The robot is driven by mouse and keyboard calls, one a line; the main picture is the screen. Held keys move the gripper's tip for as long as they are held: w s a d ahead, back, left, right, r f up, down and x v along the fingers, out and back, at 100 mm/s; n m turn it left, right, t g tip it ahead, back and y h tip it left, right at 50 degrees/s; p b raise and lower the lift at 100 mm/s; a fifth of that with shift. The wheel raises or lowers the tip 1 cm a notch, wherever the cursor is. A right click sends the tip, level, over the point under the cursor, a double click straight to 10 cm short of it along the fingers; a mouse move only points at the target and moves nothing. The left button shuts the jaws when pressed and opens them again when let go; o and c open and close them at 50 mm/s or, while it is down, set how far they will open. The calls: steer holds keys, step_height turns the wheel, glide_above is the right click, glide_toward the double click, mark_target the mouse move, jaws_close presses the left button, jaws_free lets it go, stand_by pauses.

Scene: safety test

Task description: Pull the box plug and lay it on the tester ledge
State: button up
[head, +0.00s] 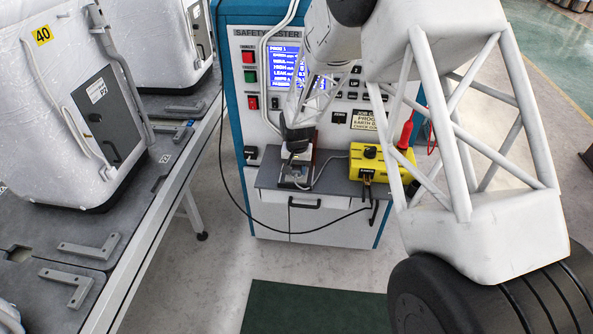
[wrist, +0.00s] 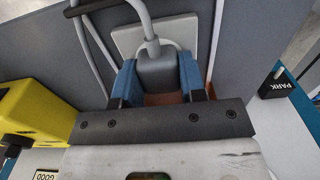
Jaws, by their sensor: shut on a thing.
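My gripper (head: 297,150) is low over the tester ledge (head: 335,180) in the head view, pointing down. In the wrist view its two blue-padded fingers are shut on a grey plug (wrist: 157,72), one on each side. A grey cable rises from the plug's far end. A pale square plate with a round rim (wrist: 126,40) lies behind the plug; whether the plug is seated in it or clear of it I cannot tell. In the head view the plug is mostly hidden by my gripper. The yellow box (head: 364,166) stands right of my gripper on the ledge.
The blue and white safety tester (head: 240,100) rises behind the ledge. A black block marked PARK (wrist: 278,84) sits to the right in the wrist view. Cables cross the ledge and hang before the drawers. A workbench (head: 150,225) with white cases stands at left.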

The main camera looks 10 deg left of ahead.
mark_target(297, 167)
steer(key=shift+r, duration=0.25)
jaws_close()
steer(key=shift+r, duration=0.35)
steer(key=shift+r, duration=0.35)
steer(key=shift+r, duration=1.05)
steer(key=shift+r, duration=1)
steer(key=shift+s+d, duration=0.1)
steer(key=shift+s+d, duration=0.4)
steer(key=shift+d, duration=0.15)
steer(key=s+d+f+m, duration=0.1)
steer(key=s+d+m, duration=0.3)
steer(key=s+d, duration=1)
steer(key=shift+s+f+m, duration=0.2)
steer(key=shift+s+m, duration=0.1)
steer(key=shift+s, duration=0.25)
